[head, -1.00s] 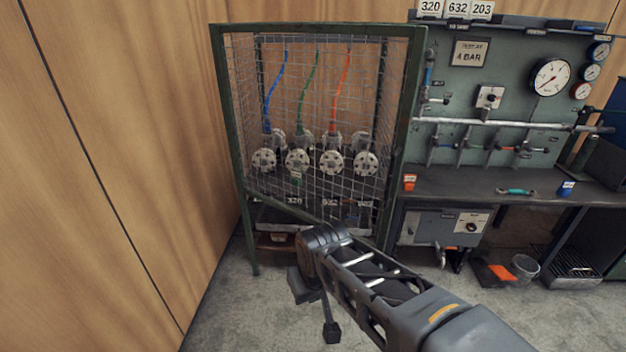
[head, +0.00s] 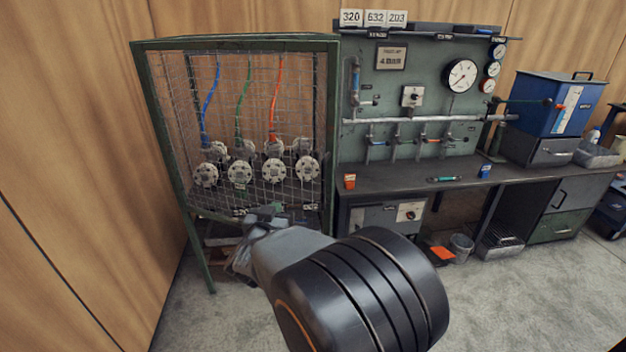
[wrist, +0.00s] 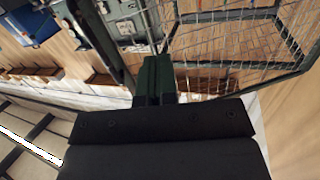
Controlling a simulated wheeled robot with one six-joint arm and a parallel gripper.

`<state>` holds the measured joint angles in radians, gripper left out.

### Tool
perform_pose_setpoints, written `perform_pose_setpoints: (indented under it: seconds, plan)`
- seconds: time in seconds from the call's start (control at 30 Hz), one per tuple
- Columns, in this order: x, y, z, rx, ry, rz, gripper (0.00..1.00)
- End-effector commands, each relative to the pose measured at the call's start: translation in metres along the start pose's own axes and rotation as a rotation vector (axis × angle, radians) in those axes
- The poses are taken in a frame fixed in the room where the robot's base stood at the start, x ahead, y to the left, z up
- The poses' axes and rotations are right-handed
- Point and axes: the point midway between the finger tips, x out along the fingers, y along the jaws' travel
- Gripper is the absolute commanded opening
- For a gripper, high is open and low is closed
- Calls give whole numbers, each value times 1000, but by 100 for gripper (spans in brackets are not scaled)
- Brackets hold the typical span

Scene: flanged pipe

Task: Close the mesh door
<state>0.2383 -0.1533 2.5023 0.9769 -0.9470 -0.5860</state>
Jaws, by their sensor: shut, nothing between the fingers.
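The mesh door (head: 262,110) is wire mesh in a dark green frame, on the front of a cage in the head view. It looks closed or nearly so; I cannot tell whether a gap is left or where its latch is. The mesh and green frame also show upper right in the wrist view (wrist: 235,45). My gripper (head: 265,212) is in front of the lower edge of the mesh in the head view, partly hidden by my own wrist. In the wrist view my gripper's fingers (wrist: 154,75) are together and empty, beside the mesh; contact cannot be told.
Behind the mesh are several flanged pipe ends (head: 240,172) with blue, green and red hoses. A workbench (head: 410,178) with a gauge panel (head: 425,75) stands right of the cage. A wooden wall (head: 70,150) is close on the left. Grey floor (head: 500,300) is open at front right.

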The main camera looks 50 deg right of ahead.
Motion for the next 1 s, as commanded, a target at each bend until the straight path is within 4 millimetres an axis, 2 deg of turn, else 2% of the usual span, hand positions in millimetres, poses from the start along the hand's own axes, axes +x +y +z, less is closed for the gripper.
perform_pose_setpoints:
  seconds: [0.03,0.13,0.27,0.37,0.8,1.0]
  plan:
    - [2,12,-3,-8,25,62,0]
    - [4,30,-7,-24,63,156,0]
    - [8,42,-10,-37,87,219,0]
    - [19,48,-10,-39,92,235,0]
    - [97,66,-18,-38,91,233,0]
    - [122,71,-21,-38,93,230,0]
